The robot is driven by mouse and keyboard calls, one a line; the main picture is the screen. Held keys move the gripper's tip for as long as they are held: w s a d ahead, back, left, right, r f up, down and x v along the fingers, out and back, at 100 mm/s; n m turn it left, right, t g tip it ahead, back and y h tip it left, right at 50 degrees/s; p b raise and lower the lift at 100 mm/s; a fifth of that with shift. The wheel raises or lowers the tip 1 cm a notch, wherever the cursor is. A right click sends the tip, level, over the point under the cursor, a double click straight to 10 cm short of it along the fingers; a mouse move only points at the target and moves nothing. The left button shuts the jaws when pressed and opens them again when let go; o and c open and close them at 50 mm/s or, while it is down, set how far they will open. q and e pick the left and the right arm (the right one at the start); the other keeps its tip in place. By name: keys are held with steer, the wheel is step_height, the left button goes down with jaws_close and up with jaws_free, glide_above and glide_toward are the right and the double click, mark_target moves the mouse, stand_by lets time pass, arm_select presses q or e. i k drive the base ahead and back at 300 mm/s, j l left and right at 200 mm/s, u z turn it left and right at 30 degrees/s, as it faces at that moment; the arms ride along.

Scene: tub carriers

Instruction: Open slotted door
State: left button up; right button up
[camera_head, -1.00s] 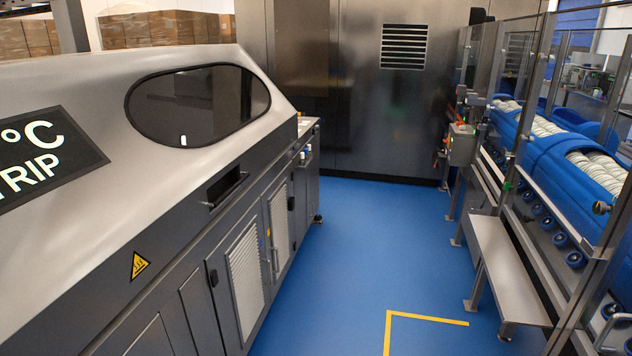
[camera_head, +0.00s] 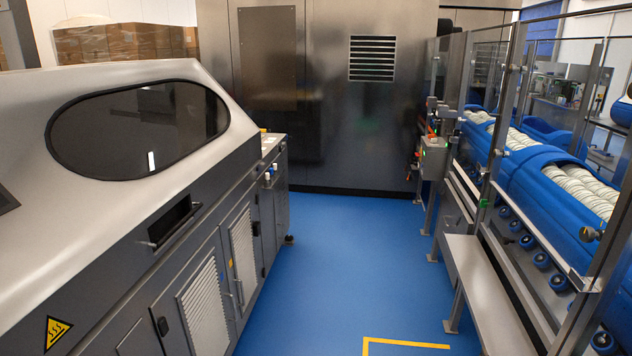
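Two slotted doors show on the front of the grey machine at the left. The nearer slotted door (camera_head: 207,308) has a pale louvred panel and looks shut. The farther slotted door (camera_head: 243,253) also has a louvred panel, with a thin upright handle (camera_head: 239,292) beside it, and looks shut. I cannot tell which one the task names. Neither of my grippers is in view.
The machine (camera_head: 215,150) has an oval dark window and a recessed handle (camera_head: 174,222). Blue floor (camera_head: 330,270) lies clear ahead, with a yellow corner line (camera_head: 405,345). A steel step (camera_head: 485,290) and glass-guarded blue conveyor (camera_head: 550,185) bound the right. A steel cabinet (camera_head: 340,120) closes the back.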

mark_target(280, 190)
steer(key=i+z, duration=0.4)
steer(key=i, duration=2)
steer(key=i+u, duration=0.1)
steer(key=i, duration=0.6)
steer(key=i+l, duration=0.2)
steer(key=i, duration=0.5)
steer(key=i+l+u, duration=0.15)
steer(key=i, duration=0.55)
